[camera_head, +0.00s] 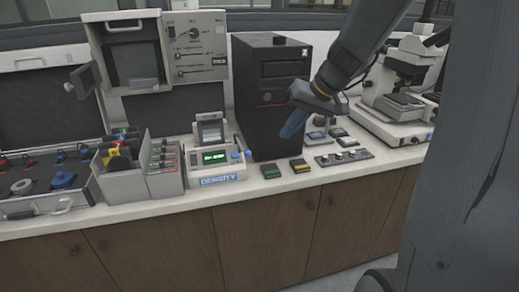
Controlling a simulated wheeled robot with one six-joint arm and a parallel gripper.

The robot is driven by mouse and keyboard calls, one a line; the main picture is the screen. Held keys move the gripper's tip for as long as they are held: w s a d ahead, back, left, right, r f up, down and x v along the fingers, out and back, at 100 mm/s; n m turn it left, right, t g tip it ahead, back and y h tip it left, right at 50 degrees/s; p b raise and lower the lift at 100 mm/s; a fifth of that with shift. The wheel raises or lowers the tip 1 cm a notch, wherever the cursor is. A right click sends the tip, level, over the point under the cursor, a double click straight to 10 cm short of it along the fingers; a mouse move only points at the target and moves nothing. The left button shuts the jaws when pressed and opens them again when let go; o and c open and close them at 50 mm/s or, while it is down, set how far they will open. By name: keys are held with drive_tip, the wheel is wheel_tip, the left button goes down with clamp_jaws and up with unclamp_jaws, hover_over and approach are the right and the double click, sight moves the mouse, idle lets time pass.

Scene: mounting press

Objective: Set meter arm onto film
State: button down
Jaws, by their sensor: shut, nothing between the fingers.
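The density meter (228,178) stands on the white counter, with a green lit display and a blue "DENSITY" label on its front. Its meter arm (210,130) looks raised at the back of the meter, above the display. I cannot make out the film; it is too small or hidden. My gripper (292,125) is shut and empty, with blue fingers pointing down and left. It hangs in front of the black computer tower's right side, to the right of the meter and apart from it.
The black tower (268,85) stands between meter and arm. Grey bins (165,178) stand left of the meter. Small green (271,172) and yellow-black (299,166) blocks and a knobbed panel (344,157) lie right. A microscope (400,100) stands far right.

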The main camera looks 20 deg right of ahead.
drive_tip(key=shift+w+d+r, duration=0.3)
drive_tip(key=shift+w+r, duration=0.15)
drive_tip(key=shift+w, duration=0.1)
drive_tip(key=w+a+f+p, duration=0.3)
drive_tip(key=w+a+f, duration=0.2)
drive_tip(key=a+f, duration=0.2)
wheel_tip(320, 180, down, 2)
drive_tip(key=shift+a+f+p, duration=0.1)
drive_tip(key=shift+a+p, duration=0.1)
drive_tip(key=shift+p, duration=0.2)
